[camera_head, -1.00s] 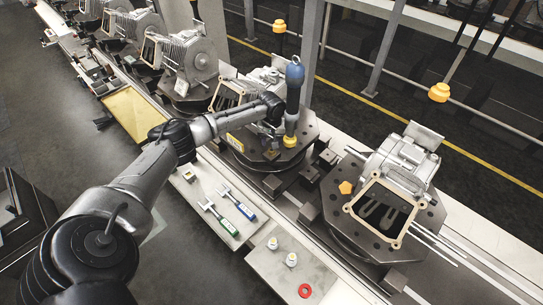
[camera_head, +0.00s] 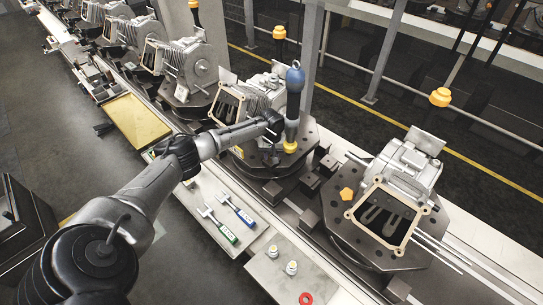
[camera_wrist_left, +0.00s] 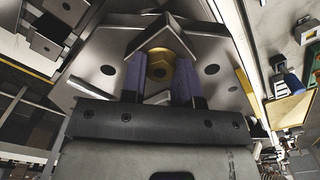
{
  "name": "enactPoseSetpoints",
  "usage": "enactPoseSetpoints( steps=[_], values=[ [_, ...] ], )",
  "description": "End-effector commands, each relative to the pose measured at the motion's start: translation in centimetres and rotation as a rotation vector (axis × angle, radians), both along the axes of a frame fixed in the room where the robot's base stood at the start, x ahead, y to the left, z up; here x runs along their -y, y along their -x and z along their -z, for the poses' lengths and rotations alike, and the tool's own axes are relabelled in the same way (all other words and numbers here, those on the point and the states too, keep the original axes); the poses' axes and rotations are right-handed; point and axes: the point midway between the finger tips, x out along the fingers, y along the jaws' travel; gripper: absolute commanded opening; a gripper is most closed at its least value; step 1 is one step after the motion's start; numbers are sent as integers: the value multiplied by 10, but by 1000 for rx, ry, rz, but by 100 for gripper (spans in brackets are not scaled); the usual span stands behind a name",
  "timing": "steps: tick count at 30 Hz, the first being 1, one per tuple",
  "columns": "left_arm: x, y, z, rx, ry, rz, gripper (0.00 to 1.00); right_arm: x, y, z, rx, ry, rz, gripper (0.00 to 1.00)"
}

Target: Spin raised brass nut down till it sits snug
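The brass nut (camera_wrist_left: 159,66) shows in the left wrist view between the two purple-padded fingers of my left gripper (camera_wrist_left: 160,80). The pads appear to touch the nut from both sides. Grey metal faces surround it, and the gap beneath the nut cannot be seen. My right gripper is not in view.
A blue-topped upright tool (camera_head: 293,115) stands close right of the gripper. Another fixture with a grey housing (camera_head: 408,165) and an orange nut-like piece (camera_head: 347,194) is at right.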

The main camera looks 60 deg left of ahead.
Motion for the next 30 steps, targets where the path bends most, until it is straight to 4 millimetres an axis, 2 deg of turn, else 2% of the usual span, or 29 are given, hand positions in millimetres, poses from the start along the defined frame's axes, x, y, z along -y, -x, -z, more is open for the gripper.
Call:
enactPoseSetpoints(
  steps=[1,6,13,30],
  values=[
    [0,0,0,0,0,0,17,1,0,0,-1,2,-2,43],
    [0,0,0,0,0,0,1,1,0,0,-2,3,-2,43],
    [0,0,-1,-1,1,53,0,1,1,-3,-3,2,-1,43],
    [0,0,0,-1,1,768,0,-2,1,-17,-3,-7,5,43]
  ],
)
